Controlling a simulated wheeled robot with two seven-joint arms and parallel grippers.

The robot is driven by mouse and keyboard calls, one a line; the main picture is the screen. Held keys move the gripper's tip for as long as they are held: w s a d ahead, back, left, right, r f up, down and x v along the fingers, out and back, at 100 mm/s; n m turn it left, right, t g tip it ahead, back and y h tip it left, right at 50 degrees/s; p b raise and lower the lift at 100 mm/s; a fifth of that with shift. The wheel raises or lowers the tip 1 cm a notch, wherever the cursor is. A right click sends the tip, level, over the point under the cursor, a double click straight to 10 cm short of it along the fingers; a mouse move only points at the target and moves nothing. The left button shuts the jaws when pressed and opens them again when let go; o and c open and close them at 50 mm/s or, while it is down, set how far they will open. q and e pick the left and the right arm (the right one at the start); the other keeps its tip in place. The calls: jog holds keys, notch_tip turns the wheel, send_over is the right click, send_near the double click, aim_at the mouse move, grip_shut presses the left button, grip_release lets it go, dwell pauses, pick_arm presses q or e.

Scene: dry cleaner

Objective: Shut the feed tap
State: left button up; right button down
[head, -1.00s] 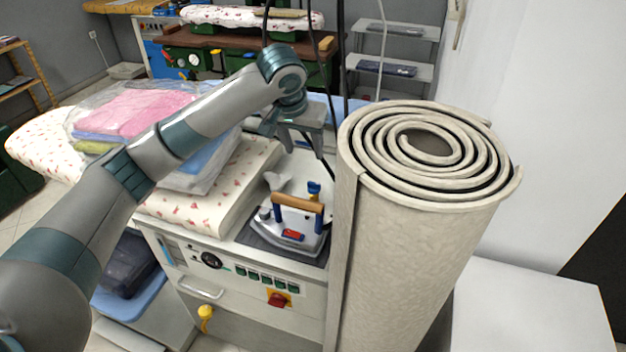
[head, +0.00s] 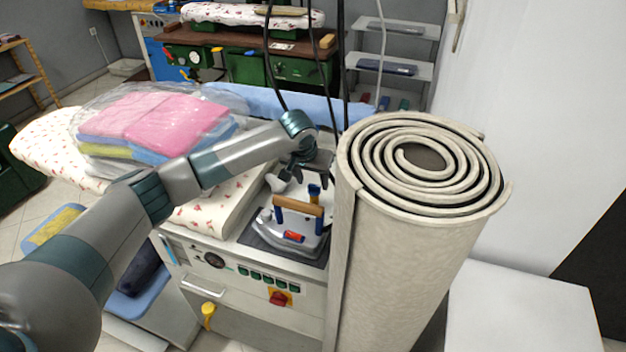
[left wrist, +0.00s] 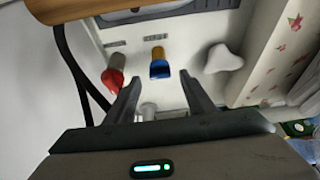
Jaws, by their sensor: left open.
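A small tap with a blue handle and brass-coloured stem (head: 314,192) stands on the ironing station's top, behind the iron. In the left wrist view the blue handle (left wrist: 160,68) lies just beyond my fingertips, roughly centred between them. A red-handled knob (left wrist: 114,75) is to its left and a white lobed knob (left wrist: 222,60) to its right. I cannot tell from labels which is the feed tap. My left gripper (head: 312,178) is open and empty above and behind the blue handle; it also shows in the left wrist view (left wrist: 160,80). My right gripper is out of view.
An iron with a wooden handle (head: 298,206) rests on a dark pad in front of the taps. A tall rolled carpet (head: 400,270) stands close on the right. Bagged folded laundry (head: 150,115) lies at left. Dark hoses (head: 330,75) hang behind the gripper.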

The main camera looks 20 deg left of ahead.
aim_at(314, 188)
pick_arm(q)
jog(key=shift+x, duration=1.1)
jog(key=c, duration=1.1)
jog(key=shift+o, duration=0.2)
jog(key=shift+p, duration=0.35)
